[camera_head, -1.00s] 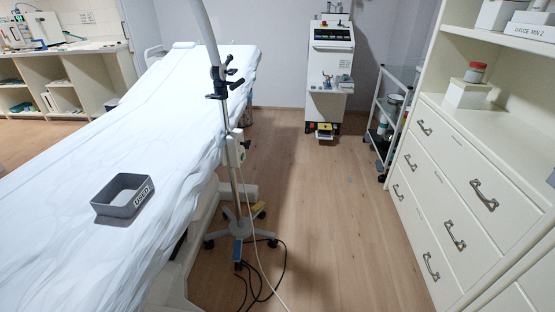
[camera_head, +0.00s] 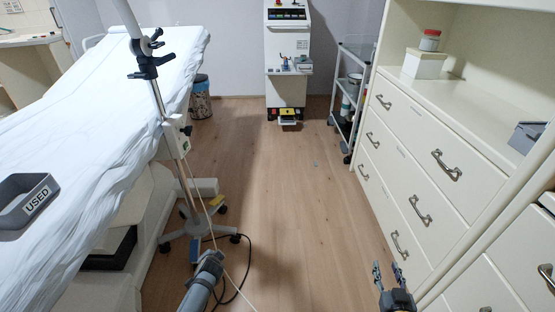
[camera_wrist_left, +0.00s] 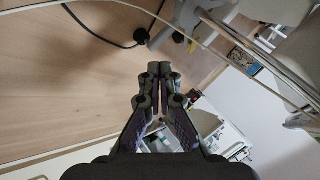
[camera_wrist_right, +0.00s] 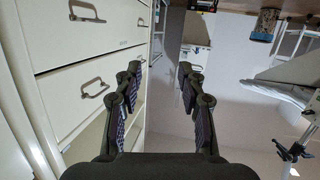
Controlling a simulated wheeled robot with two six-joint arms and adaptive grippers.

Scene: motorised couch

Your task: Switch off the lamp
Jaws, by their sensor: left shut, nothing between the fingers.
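The lamp's upright stand (camera_head: 158,98) rises from a wheeled base beside the couch; its upper end leaves the picture, so the lamp head is hidden. A dark clamp with knobs (camera_head: 148,58) and a pale box (camera_head: 176,134) sit on the pole. My left gripper (camera_head: 213,255) is low in front of the base, seen small from behind. In the left wrist view its fingers (camera_wrist_left: 160,72) are together and empty, with pale poles at upper right. My right gripper (camera_head: 388,270) is open and empty by the drawers; its spread fingers show in the right wrist view (camera_wrist_right: 160,72).
The couch (camera_head: 110,110) fills the left, bearing a grey tray marked USED (camera_head: 14,221). A drawer cabinet (camera_head: 400,165) bounds the right. A white machine (camera_head: 287,55) and trolley (camera_head: 350,95) stand behind. Black cable (camera_head: 246,262) lies near the base. The middle floor is clear.

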